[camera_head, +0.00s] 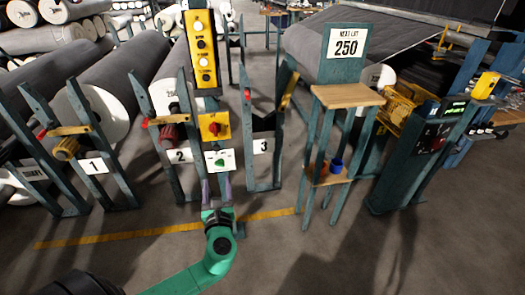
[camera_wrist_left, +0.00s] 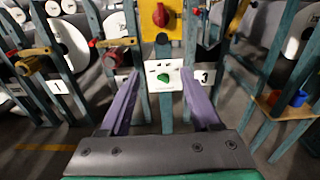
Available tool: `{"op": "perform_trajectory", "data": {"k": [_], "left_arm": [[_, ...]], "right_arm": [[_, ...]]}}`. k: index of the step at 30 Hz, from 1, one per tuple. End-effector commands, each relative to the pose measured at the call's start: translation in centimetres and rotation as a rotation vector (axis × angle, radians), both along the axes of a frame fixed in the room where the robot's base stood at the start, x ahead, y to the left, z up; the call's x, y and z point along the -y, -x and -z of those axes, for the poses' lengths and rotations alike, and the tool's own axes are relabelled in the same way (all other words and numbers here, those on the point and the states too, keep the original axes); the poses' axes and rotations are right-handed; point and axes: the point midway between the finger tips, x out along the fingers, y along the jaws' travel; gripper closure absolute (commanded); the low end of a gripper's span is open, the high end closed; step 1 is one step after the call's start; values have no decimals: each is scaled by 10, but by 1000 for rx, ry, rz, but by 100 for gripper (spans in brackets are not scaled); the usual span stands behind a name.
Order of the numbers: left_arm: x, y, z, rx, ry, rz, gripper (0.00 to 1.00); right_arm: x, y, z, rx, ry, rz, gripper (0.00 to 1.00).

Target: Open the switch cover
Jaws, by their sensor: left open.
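A teal post (camera_head: 231,200) carries a yellow box with a red knob (camera_head: 214,126) and, below it, a white plate with a green knob (camera_head: 219,160). I cannot tell which part is the switch cover; no raised lid shows. In the left wrist view the white plate (camera_wrist_left: 164,76) is centred ahead, under the yellow box (camera_wrist_left: 161,18). My left gripper (camera_head: 217,183) has purple fingers, open and empty. In the wrist view the fingertips (camera_wrist_left: 160,74) are spread to either side of the plate; contact cannot be told. My right gripper is not in view.
A yellow button panel (camera_head: 201,50) stands above the box. Roll stands marked 1 (camera_head: 95,166), 2 and 3 flank the post. On the right are a small wooden-topped stand (camera_head: 347,95) and a teal console (camera_head: 430,140). The floor in front is clear, with a yellow line.

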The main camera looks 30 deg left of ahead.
Motion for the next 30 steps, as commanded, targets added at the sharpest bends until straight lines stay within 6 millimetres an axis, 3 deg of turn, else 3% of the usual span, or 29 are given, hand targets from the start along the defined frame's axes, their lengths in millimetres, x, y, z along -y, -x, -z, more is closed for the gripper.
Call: {"op": "perform_trajectory", "data": {"k": [5,20,30], "left_arm": [[-5,-10,-13,14,-46,2,36],[-78,-106,-10,14,-39,2,36],[-85,-116,-10,11,-37,4,36]], "right_arm": [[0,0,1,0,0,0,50],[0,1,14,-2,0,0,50],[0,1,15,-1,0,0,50]]}}
